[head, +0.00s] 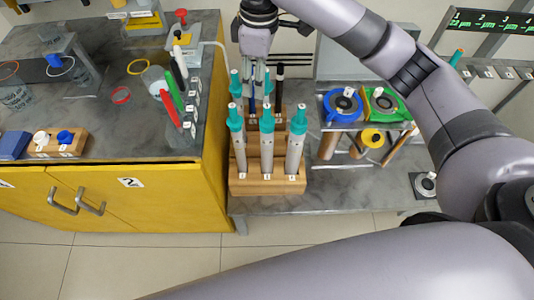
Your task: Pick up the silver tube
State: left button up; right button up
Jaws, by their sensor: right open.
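A wooden rack (265,187) stands on the grey bench right of the yellow cabinet. Its front row holds upright silver tubes with teal tops: a left one (240,152), a middle one (266,152) and a right one (294,154). Behind them stand a dark blue rod (252,96) and a black rod (279,88). My right gripper (259,84) points down over the back of the rack, behind the front tubes. It is open, and its fingertips are partly hidden among the rods. I cannot tell whether it touches one. My left gripper is not in view.
Blue (342,105) and green (383,103) spool-like items stand right of the rack. Coloured markers (171,108) stand on the yellow cabinet (160,205) at left. The bench is bare between rack and spool stand.

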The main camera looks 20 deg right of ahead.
aim_at(267, 106)
notch_tip(267, 106, up, 4)
jog(key=d, duration=0.2)
jog(key=shift+h, duration=0.3)
jog(key=f, duration=0.8)
jog(key=w+f, duration=0.1)
jog(key=f, duration=0.3)
jog(key=shift+d, duration=0.1)
jog(key=f, duration=0.5)
jog(key=shift+s+d+f, duration=0.1)
jog(key=shift+s+d, duration=0.05)
jog(key=shift+s, duration=0.05)
jog(key=shift+c, duration=0.6)
grip_shut()
